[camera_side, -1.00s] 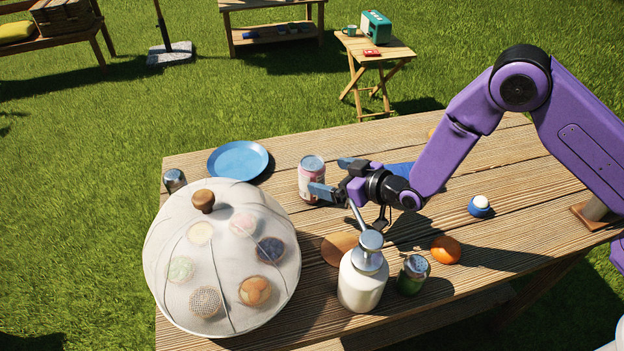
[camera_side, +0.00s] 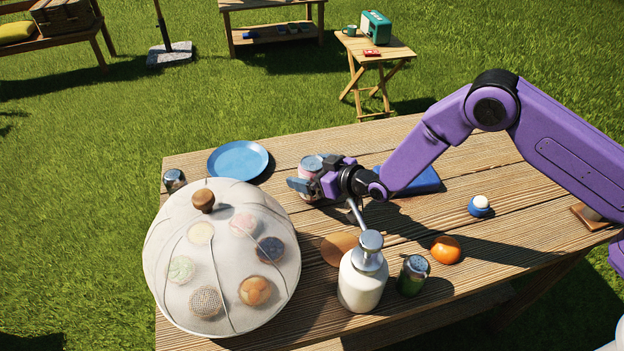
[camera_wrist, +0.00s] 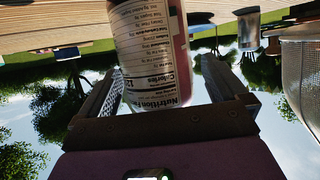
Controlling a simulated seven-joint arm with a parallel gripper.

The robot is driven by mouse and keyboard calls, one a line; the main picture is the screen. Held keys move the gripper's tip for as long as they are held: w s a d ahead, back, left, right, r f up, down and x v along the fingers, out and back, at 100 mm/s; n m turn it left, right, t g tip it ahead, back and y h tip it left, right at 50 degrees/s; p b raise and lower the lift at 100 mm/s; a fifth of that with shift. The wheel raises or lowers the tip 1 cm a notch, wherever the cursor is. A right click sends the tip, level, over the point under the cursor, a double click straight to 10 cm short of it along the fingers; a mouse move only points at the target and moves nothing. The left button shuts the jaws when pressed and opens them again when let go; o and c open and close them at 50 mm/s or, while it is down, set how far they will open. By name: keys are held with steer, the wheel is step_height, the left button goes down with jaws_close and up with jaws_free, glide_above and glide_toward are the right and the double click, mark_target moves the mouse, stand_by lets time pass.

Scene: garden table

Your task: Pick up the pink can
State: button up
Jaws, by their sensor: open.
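The pink can (camera_side: 308,166) stands upright on the wooden table (camera_side: 420,233), partly hidden behind my gripper in the side view. My gripper (camera_side: 308,174) is open, with its fingers reaching left around the can. In the wrist view the can (camera_wrist: 150,60) stands between the two fingers, its white label with nutrition text facing the camera and a pink strip at its right side. Gaps show between the can and the fingers (camera_wrist: 160,90), at least on the left. I cannot tell whether either finger touches it.
A mesh food dome (camera_side: 165,240) stands left of the can, with a blue plate (camera_side: 238,159) behind it. A white pump bottle (camera_side: 361,285), a green jar (camera_side: 412,275) and an orange (camera_side: 446,249) stand in front. A blue object (camera_side: 425,181) lies behind my wrist; a small can (camera_side: 174,180) stands far left.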

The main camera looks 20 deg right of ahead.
steer(key=c, duration=1.3)
steer(key=shift+r, duration=0.15)
